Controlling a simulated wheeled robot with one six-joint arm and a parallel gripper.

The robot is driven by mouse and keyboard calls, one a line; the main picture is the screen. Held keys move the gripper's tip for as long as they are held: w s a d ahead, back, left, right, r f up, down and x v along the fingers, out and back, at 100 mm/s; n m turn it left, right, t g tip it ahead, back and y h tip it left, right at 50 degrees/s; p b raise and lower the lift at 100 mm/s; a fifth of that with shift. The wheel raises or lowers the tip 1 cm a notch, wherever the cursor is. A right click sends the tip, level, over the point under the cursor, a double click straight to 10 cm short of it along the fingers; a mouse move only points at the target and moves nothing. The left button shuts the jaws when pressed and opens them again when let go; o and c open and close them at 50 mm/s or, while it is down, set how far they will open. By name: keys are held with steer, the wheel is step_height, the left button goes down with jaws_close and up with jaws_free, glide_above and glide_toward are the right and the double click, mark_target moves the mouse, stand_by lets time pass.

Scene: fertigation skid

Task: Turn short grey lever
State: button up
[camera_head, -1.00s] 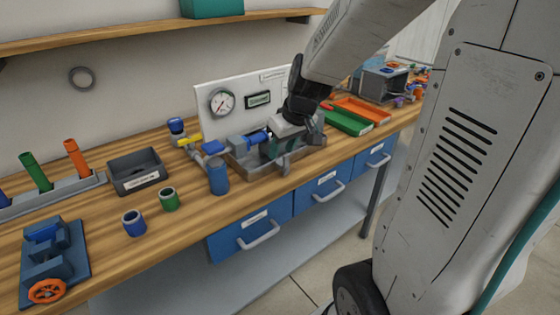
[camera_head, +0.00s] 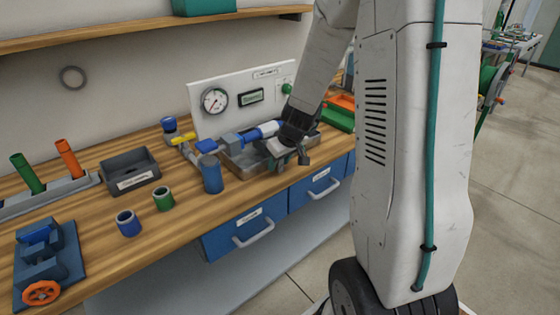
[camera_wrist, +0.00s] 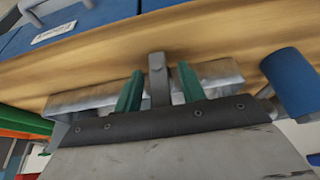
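A short grey lever (camera_wrist: 158,80) shows in the wrist view as an upright grey bar with a pin or bolt near its top. My gripper (camera_wrist: 159,85) has green fingers on either side of it, with a small gap on each side, so it is open around the lever. The lever's lower part is hidden behind the gripper's dark edge. In the head view my gripper (camera_head: 286,160) is low over the front of the grey metal tray (camera_head: 235,165) on the bench; I cannot pick out the lever clearly there.
A blue cylinder (camera_head: 212,174) stands left of the tray; a yellow-handled valve (camera_head: 182,139) is behind it. A white panel with a gauge (camera_head: 214,100) stands behind. Green (camera_head: 338,117) and orange (camera_head: 343,102) bins lie to the right. Blue drawers (camera_head: 245,235) with handles are below.

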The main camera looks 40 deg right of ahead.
jaws_close()
steer(key=c, duration=0.9)
jaws_free()
steer(key=shift+o, duration=0.2)
steer(key=y, duration=0.3)
steer(key=shift+d+m, duration=0.35)
steer(key=shift+m, duration=0.05)
steer(key=y, duration=0.2)
steer(key=shift+d+f+m+y, duration=0.2)
steer(key=shift+m+y, duration=0.1)
steer(key=shift+y, duration=0.1)
steer(key=y, duration=0.3)
steer(key=shift+d+f+m, duration=0.15)
steer(key=shift+d+m, duration=0.05)
steer(key=shift+m, duration=0.2)
steer(key=shift+d+f+m+t+y, duration=0.1)
steer(key=shift+m+t+y, duration=0.1)
steer(key=shift+y, duration=0.75)
steer(key=shift+f+m+t+y, duration=0.1)
steer(key=shift+m+t+y, duration=0.1)
steer(key=shift+y, duration=0.75)
